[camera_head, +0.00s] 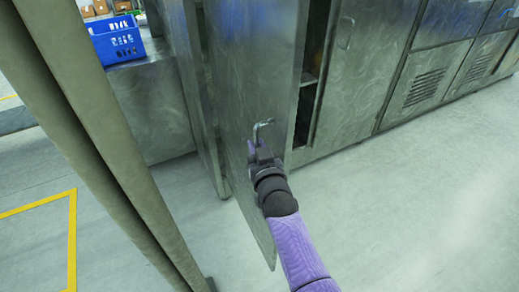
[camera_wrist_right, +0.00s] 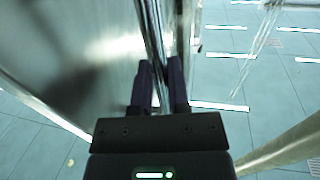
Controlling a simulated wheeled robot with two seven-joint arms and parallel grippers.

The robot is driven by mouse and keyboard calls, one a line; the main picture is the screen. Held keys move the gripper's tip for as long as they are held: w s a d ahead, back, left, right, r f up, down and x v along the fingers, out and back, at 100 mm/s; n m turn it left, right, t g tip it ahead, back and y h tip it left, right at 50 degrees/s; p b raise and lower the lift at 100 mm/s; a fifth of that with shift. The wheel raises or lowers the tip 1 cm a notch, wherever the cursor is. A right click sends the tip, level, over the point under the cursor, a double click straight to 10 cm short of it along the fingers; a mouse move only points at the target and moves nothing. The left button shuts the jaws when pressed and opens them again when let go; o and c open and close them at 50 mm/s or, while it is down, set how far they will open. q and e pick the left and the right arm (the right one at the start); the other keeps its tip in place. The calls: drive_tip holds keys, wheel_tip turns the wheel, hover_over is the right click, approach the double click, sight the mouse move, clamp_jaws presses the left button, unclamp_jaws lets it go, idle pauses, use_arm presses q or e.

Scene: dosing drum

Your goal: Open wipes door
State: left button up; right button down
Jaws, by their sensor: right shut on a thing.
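A metal cabinet door (camera_head: 245,75) stands swung out from the cabinet in the head view, with a dark gap and shelf edge showing behind it. A bent bar handle (camera_head: 262,127) sits on its face. My right gripper (camera_head: 262,145) is shut on the handle. In the right wrist view the gripper fingers (camera_wrist_right: 160,85) close around the upright handle (camera_wrist_right: 155,35), beside the broad door face (camera_wrist_right: 75,60). My left gripper is not in view.
More metal cabinets (camera_head: 375,70) with vents run off to the right. A blue basket (camera_head: 118,42) sits on a metal counter at the upper left. A thick post (camera_head: 85,120) crosses the left side. The floor (camera_head: 410,210) at the right is clear.

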drive_tip(key=shift+r, duration=0.25)
drive_tip(key=c, duration=1.1)
unclamp_jaws()
drive_tip(key=o, duration=0.5)
drive_tip(key=shift+w+a+f, duration=0.1)
drive_tip(key=shift+w+f, duration=0.05)
drive_tip(key=shift+c, duration=0.2)
drive_tip(key=shift+f, duration=0.1)
